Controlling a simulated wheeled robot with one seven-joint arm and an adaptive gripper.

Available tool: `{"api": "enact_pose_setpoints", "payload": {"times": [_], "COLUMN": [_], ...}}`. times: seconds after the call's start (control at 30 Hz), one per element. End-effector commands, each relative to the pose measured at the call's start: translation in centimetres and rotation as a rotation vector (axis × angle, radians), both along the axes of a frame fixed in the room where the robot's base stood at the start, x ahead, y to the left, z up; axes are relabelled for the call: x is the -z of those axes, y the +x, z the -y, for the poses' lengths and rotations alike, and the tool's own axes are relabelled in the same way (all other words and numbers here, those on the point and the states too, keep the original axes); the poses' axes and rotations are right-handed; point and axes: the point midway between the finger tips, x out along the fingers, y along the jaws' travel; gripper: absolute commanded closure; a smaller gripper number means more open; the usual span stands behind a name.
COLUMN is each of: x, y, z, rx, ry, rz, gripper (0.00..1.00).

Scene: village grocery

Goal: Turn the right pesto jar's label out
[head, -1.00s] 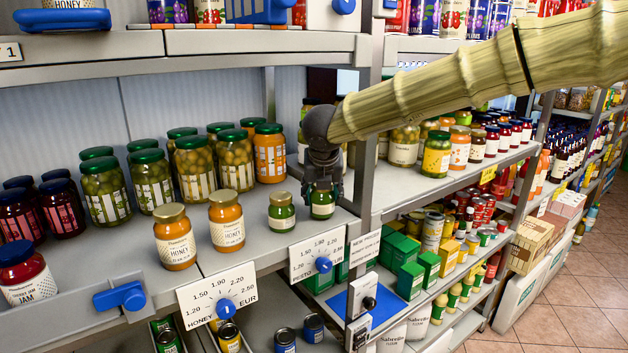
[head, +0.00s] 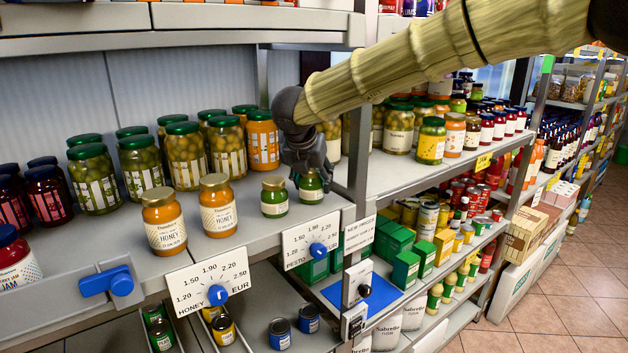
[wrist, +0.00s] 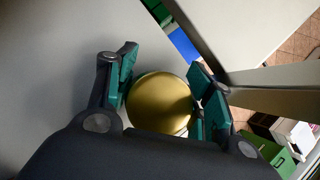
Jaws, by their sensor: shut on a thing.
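The right pesto jar (head: 311,195) is small and green and stands upright near the shelf's front edge, by the metal post. A pale label band shows low on its front, too small to read. My gripper (head: 310,172) comes down from above and is shut on this jar, its fingers hiding the top. In the wrist view the jar's gold lid (wrist: 160,102) sits between the teal finger pads of my gripper (wrist: 164,88).
Two honey jars (head: 218,208) stand further left. The PESTO price dial (head: 311,245) hangs on the shelf edge below the jars. A metal post (head: 358,150) rises close to the right. Pickle jars (head: 185,155) stand behind; the shelf between is bare.

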Motion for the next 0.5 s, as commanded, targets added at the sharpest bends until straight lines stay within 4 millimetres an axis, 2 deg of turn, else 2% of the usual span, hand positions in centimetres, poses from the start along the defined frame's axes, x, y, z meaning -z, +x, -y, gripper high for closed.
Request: {"api": "enact_pose_setpoints", "payload": {"times": [0.3,0.33,0.43,0.5], "x": [-0.02,-0.01,-0.02,0.00], "y": [0.02,0.02,0.02,0.02], "z": [0.07,0.08,0.10,0.11], "rx": [-0.001,-0.001,-0.001,-0.001], "ry": [0.001,0.001,0.001,0.001], "rz": [0.001,0.001,0.001,0.001], "gripper": [0.88,0.45,0.26,0.23]}}
